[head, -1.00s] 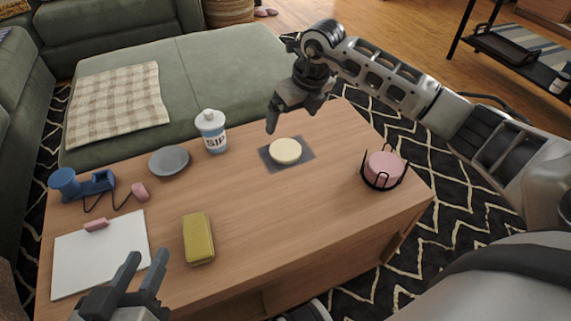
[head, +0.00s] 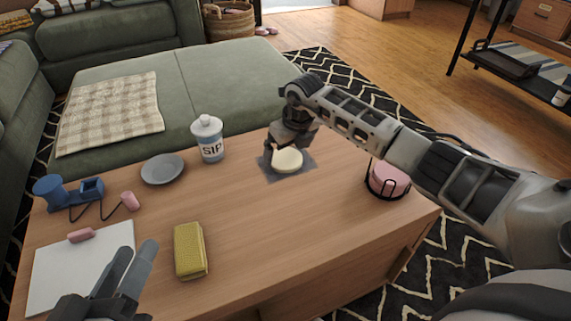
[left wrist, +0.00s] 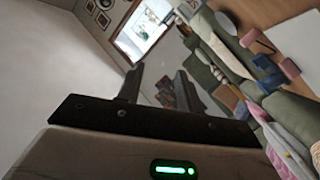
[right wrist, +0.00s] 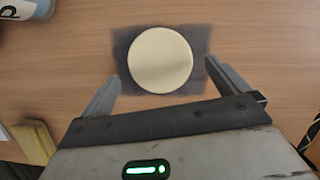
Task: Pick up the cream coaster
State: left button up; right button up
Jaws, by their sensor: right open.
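The cream coaster (head: 288,160) is a round pale disc lying on a dark grey square mat (head: 304,164) on the wooden table. In the right wrist view the cream coaster (right wrist: 159,60) lies ahead of and between the open fingers, with the mat (right wrist: 200,42) under it. My right gripper (head: 275,150) is low at the far left edge of the coaster; it also shows in the right wrist view (right wrist: 172,85), open and empty. My left gripper (head: 137,270) is open and empty over the table's front left, and its fingers show in the left wrist view (left wrist: 158,85).
A white SIP bottle (head: 208,138) and grey plate (head: 162,169) stand left of the mat. A yellow sponge-like block (head: 190,250) lies nearer. Pink coasters (head: 386,180) sit in a black wire holder at right. The table's middle is clear.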

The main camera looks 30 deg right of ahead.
aim_at(286, 160)
jog(key=x, duration=0.2)
jog(key=shift+w+f+b, duration=0.15)
jog(key=shift+f+b, duration=0.1)
jog(key=shift+b, duration=0.05)
pick_arm(q)
jog(key=shift+w+a+r+m+t, duration=0.15)
jog(key=shift+w+r+m+t, duration=0.4)
jog(key=shift+r, duration=0.2)
pick_arm(e)
jog(key=shift+r, duration=0.1)
jog(key=c, duration=1)
